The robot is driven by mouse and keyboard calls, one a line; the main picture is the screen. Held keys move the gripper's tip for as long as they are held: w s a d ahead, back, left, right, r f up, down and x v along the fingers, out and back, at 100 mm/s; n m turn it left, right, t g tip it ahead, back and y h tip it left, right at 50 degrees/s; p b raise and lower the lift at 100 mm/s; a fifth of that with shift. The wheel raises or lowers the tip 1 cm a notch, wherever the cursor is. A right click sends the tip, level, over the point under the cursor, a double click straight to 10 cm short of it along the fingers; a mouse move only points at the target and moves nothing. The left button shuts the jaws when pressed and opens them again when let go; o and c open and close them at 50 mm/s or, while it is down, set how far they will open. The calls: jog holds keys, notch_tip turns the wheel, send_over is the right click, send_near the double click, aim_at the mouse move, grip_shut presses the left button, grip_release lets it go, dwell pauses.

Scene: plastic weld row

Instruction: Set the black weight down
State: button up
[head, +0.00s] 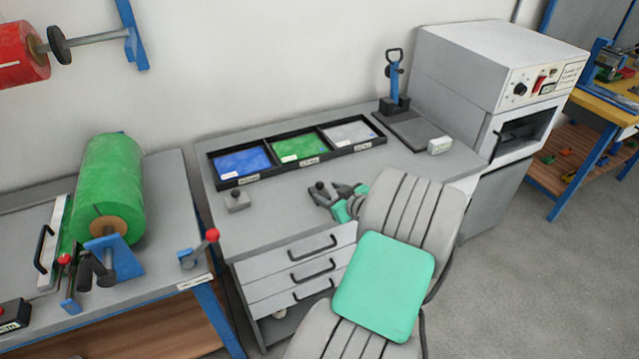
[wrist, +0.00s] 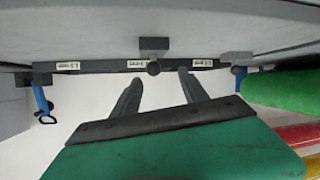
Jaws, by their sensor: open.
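The black weight (head: 321,197), a dark block with a round knob, stands on the grey worktop in front of the pellet trays. In the wrist view, which is upside down, the black weight (wrist: 153,44) shows just beyond my fingertips, its knob in line with the gap. My gripper (head: 335,197) is close beside it, at its right in the head view. In the wrist view my gripper (wrist: 159,76) has its two dark fingers spread, with nothing held between them. Part of the weight's base is hidden by the fingers in the head view.
A lighter grey weight (head: 237,201) with a dark knob stands left on the worktop. A black tray (head: 229,182) with blue, green and grey pellet sections lies behind. A blue hand press (head: 394,85) and a white box (head: 439,146) are at the right.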

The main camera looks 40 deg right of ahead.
aim_at(322, 188)
jog(key=shift+s+d+r+h, duration=0.1)
jog(key=shift+d+h, duration=0.2)
jog(key=shift+d, duration=0.3)
jog(key=p+x, duration=0.1)
jog(key=x, duration=0.6)
jog(key=shift+w+a+f, duration=0.1)
jog(key=shift+w+f, duration=0.1)
jog(key=shift+f, duration=0.05)
jog(key=shift+c, duration=0.5)
grip_shut()
jog(key=shift+s+a, duration=0.1)
